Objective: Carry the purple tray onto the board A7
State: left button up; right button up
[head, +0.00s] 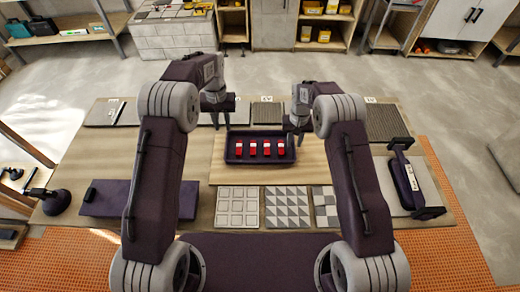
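The dark purple tray (232,158) lies in the middle of the table and holds several red and white pieces (267,148). A lighter wooden board (320,172) lies under it. My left gripper (227,125) points down just behind the tray's left end. My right gripper (297,136) points down at the tray's back right corner. Whether either one touches the tray or is open or shut is too small to tell. Small labels stand along the table's back edge, but I cannot read A7 on any of them.
Three patterned tiles (237,207) lie in front of the wooden board. A flat purple board (110,198) lies at left beside a dark suction cup (56,202). A purple levelling tool (406,183) lies at right. Grey slabs (385,122) line the back.

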notch_tip(320, 180, up, 11)
jog(key=shift+f, duration=0.15)
dwell(0.4)
